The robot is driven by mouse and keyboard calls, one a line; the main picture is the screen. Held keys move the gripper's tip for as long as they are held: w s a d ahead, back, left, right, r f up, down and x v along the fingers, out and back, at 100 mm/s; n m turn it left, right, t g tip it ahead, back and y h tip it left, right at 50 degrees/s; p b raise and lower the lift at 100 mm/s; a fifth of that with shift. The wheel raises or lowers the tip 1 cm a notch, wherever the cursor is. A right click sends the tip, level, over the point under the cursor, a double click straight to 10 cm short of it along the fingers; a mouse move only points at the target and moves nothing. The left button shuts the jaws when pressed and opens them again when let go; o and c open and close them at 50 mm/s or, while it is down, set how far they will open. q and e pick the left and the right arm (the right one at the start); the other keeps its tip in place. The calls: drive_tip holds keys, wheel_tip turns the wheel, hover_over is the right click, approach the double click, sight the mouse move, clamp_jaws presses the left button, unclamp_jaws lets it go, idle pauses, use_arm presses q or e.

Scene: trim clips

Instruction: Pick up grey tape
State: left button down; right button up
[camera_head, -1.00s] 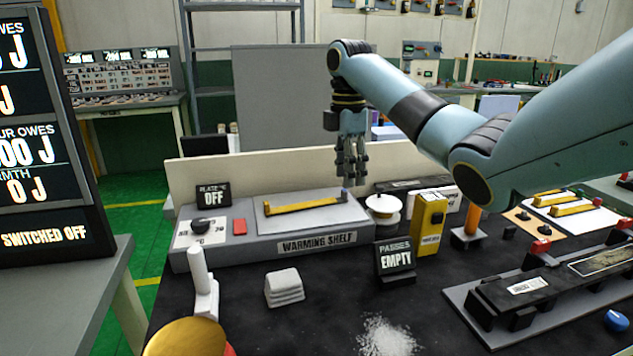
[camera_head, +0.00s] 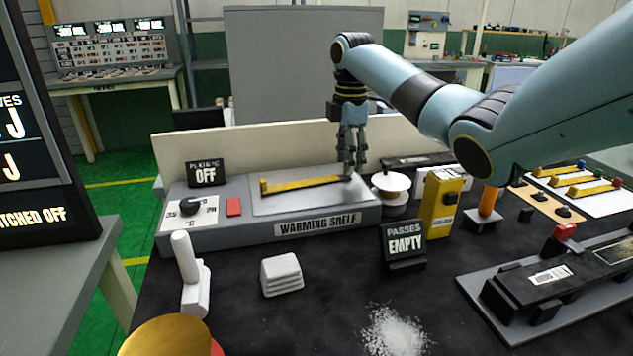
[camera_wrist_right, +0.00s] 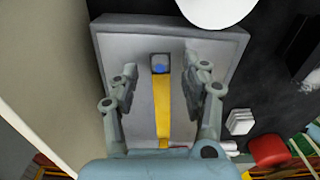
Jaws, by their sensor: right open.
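I cannot pick out a grey tape for certain. A pale spool (camera_head: 391,187) stands just right of the warming shelf (camera_head: 330,226). A yellow strip (camera_head: 305,186) lies on the shelf's grey plate; its right end is hidden by my right gripper (camera_head: 350,170). In the right wrist view, that gripper (camera_wrist_right: 160,72) is open, with its fingers on either side of the strip (camera_wrist_right: 162,105), near a dark end block with a blue dot (camera_wrist_right: 159,66). Nothing is held between the fingers. My left gripper is not in view.
A yellow box (camera_head: 440,208) and a "PASSES EMPTY" sign (camera_head: 404,243) stand right of the shelf. A white stepped block (camera_head: 281,275) and white powder (camera_head: 394,330) are in front. A low pale wall (camera_head: 250,146) runs behind the shelf.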

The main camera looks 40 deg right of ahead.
wheel_tip(320, 180, down, 2)
drive_tip(key=shift+c, duration=0.4)
clamp_jaws()
drive_tip(key=shift+r, duration=0.1)
